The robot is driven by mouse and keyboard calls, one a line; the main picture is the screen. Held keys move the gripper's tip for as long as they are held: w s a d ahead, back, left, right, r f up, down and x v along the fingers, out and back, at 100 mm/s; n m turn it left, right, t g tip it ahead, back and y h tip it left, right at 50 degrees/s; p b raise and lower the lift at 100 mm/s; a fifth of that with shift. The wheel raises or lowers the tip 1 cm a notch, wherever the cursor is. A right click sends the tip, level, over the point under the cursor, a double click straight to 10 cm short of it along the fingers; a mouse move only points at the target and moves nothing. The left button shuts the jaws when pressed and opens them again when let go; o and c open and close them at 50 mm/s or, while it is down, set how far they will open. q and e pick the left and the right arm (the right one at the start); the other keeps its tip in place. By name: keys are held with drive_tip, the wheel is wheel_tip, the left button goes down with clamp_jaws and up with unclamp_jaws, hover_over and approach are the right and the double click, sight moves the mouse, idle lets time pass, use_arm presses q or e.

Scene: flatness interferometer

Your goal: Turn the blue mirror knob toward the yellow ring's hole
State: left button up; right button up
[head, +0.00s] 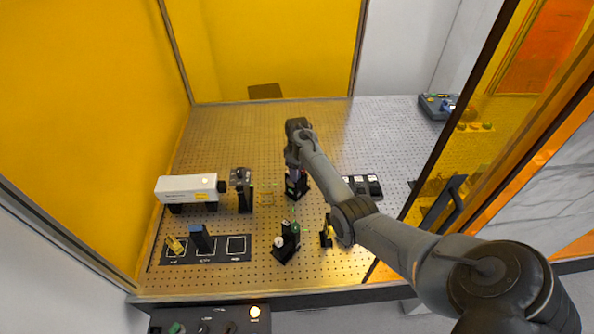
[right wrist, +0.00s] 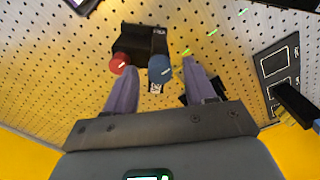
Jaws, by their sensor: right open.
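My right gripper (head: 294,165) points down over a black mirror mount (head: 298,188) near the middle of the board. In the right wrist view its two purple-grey fingers (right wrist: 159,68) are apart. A red knob (right wrist: 120,63) is beside the left fingertip, on the same black mount (right wrist: 135,42). A small yellow part (head: 329,234) stands on a black post at front right; its hole is too small to see. My left gripper is out of view.
Another black mount (head: 287,240) with white and green knobs stands in front. A white laser box (head: 185,188) and a post with a holder (head: 243,188) are at left. A marked black tray (head: 220,256) lies front left. Green beam marks (right wrist: 212,32) show.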

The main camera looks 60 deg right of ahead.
drive_tip(key=shift+f, duration=0.35)
clamp_jaws()
drive_tip(key=shift+r, duration=0.1)
drive_tip(key=shift+m+p, duration=0.6)
drive_tip(key=shift+m, duration=0.1)
drive_tip(key=shift+m+p, duration=0.6)
drive_tip(key=shift+m, duration=0.5)
drive_tip(key=shift+m+p, duration=0.7)
drive_tip(key=shift+m, duration=1.4)
